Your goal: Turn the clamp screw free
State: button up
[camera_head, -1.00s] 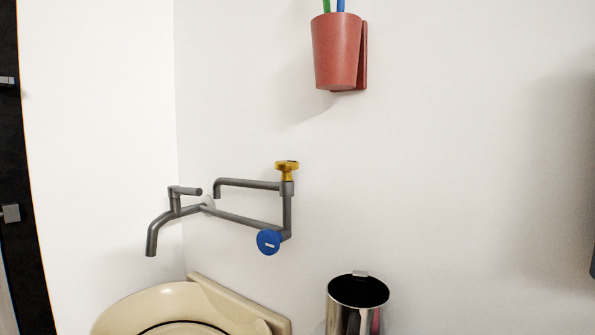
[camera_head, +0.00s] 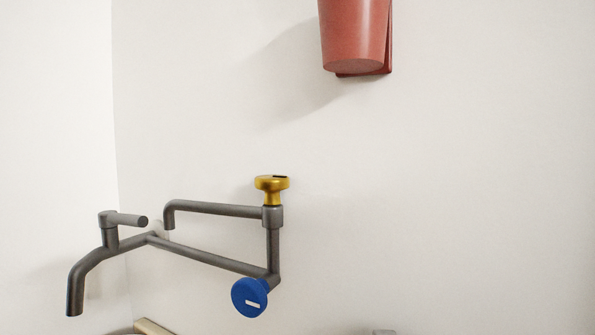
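A grey pipe fixture (camera_head: 215,254) stands out from the white wall. A yellow knob (camera_head: 272,186) sits upright on top of its vertical pipe. A blue round knob (camera_head: 250,297) with a white mark faces me at the lower bend. A curved spout (camera_head: 84,278) hangs at the left, with a short lever handle (camera_head: 125,219) above it. I cannot tell from the picture which knob is the clamp screw. My gripper is not in view, and nothing touches either knob.
A red cup (camera_head: 354,35) on a wall holder is at the top, cut off by the frame. A beige edge (camera_head: 152,328) shows at the bottom left, and a small grey piece (camera_head: 384,332) at the bottom. The wall right of the fixture is bare.

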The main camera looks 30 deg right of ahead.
aim_at(273, 185)
jog(key=i+j, duration=0.1)
jog(key=j, duration=0.3)
jog(key=i+j+u, duration=0.1)
jog(key=j, duration=0.3)
jog(key=i+j, duration=0.1)
jog(key=j, duration=0.3)
jog(key=i+j+u, duration=0.15)
jog(key=j, duration=0.25)
